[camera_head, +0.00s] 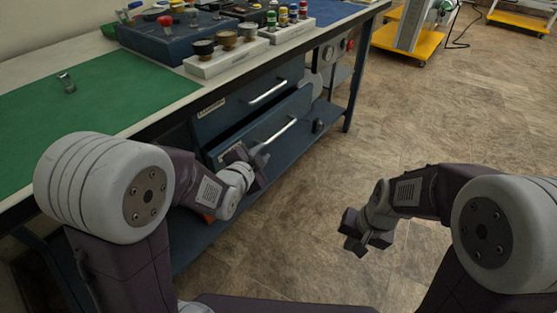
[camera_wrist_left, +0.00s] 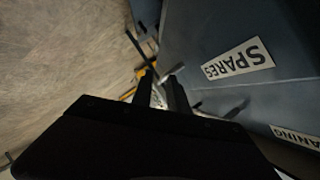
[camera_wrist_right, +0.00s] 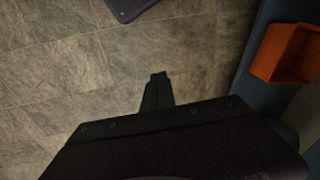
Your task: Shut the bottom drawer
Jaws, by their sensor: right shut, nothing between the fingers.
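The bottom drawer (camera_head: 289,122) is a dark blue drawer under the bench. It stands partly out, with a dark gap above its front and a silver bar handle. In the left wrist view its front (camera_wrist_left: 210,40) bears a "SPARES" label. My left gripper (camera_head: 258,163) is close to the lower left part of this front; I cannot tell if it touches. My right gripper (camera_head: 355,238) is shut and empty over the floor, away from the drawers.
The top drawer (camera_head: 247,98) looks shut. The bench (camera_head: 110,49) holds a green mat and training equipment above. A lower shelf (camera_head: 200,240) runs beneath, with an orange bin (camera_wrist_right: 285,50) on it.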

